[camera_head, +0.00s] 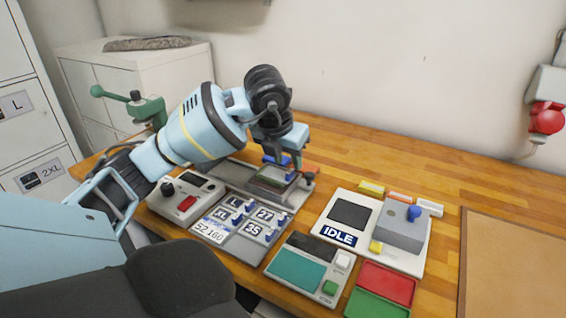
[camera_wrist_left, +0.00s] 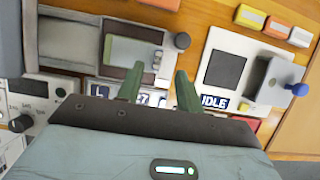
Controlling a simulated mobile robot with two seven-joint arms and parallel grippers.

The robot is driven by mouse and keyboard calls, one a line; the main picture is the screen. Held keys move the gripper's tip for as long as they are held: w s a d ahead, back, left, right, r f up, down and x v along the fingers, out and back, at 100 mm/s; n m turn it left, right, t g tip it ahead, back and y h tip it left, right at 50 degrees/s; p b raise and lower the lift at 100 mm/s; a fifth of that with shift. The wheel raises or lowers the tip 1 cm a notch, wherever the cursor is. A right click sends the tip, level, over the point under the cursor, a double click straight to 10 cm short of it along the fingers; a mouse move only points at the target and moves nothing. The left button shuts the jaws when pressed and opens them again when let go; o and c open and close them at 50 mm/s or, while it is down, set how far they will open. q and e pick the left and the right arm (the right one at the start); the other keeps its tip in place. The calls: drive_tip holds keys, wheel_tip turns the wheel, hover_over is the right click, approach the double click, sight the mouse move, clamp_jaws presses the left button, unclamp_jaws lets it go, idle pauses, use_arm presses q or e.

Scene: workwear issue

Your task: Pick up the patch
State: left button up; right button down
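Several white patches with dark lettering and blue tabs lie in a grey compartment tray (camera_head: 225,243). Among them are an L patch (camera_head: 234,203), a patch reading like 27 (camera_head: 265,215) and a 3S patch (camera_head: 253,229). I cannot tell which one the task means. My left gripper (camera_head: 284,166) is behind the tray, over a grey fixture with a greenish plate (camera_head: 270,177). In the left wrist view, its green fingers (camera_wrist_left: 158,80) are apart, with no patch visibly held; the L patch (camera_wrist_left: 98,90) is partly hidden beyond them. My right gripper is out of view.
Right of the tray stand a device marked IDLE (camera_head: 339,236) with a blue-knobbed grey block (camera_head: 402,232), and a teal-screened device (camera_head: 297,268). Red and green trays (camera_head: 387,284) lie in front.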

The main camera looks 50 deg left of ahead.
sight(290, 171)
use_arm(q)
drive_tip(key=x, duration=0.4)
drive_tip(key=shift+a+f, duration=0.1)
drive_tip(key=shift+a, duration=0.05)
clamp_jaws()
